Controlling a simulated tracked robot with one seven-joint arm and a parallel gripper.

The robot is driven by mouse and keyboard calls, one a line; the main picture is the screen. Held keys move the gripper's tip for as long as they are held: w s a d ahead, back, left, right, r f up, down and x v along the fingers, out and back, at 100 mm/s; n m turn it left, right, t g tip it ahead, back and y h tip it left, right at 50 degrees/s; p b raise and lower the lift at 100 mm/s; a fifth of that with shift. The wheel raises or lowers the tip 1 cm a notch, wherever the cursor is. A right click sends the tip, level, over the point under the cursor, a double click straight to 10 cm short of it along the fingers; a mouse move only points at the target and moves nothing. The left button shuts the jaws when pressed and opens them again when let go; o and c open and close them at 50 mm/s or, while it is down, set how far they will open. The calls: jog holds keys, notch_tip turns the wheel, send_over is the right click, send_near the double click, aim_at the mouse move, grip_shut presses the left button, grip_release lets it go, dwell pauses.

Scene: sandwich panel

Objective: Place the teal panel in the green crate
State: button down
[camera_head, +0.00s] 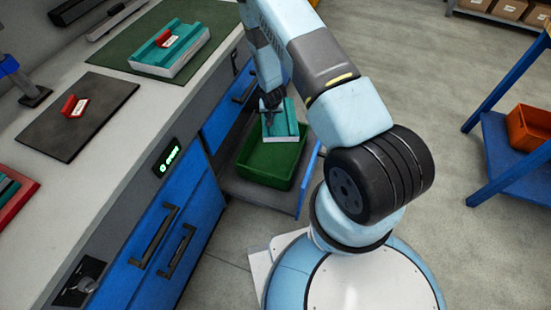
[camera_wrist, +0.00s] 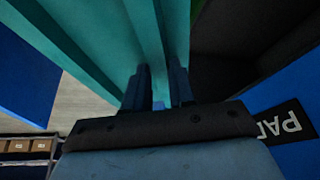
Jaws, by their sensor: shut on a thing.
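The teal panel (camera_head: 283,127), with a pale edge, hangs from my gripper (camera_head: 271,101) over the green crate in the head view. My gripper is shut on the panel's raised teal rib. The panel (camera_wrist: 95,40) fills the upper left and middle of the wrist view, with the fingers (camera_wrist: 158,88) on either side of a rib. The green crate (camera_head: 262,179) sits in an open drawer below the blue counter front. The panel's lower edge overlaps the crate's opening in the picture; I cannot tell how far above the crate floor it is.
The grey counter holds a green mat (camera_head: 128,62) with another teal panel (camera_head: 172,48) bearing a red tag, and a dark mat (camera_head: 75,116) with a red tagged piece (camera_head: 74,107). A red tray (camera_head: 14,208) is at left. A blue shelf with an orange bin (camera_head: 530,127) stands right.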

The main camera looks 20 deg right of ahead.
send_over(266, 159)
notch_tip(266, 159, down, 11)
jog(key=shift+h, duration=0.4)
notch_tip(266, 159, down, 18)
jog(key=shift+s+r, duration=0.1)
jog(key=shift+r, duration=0.05)
jog(key=c, duration=0.9)
grip_release()
jog(key=v, duration=1.2)
jog(key=shift+r, duration=0.1)
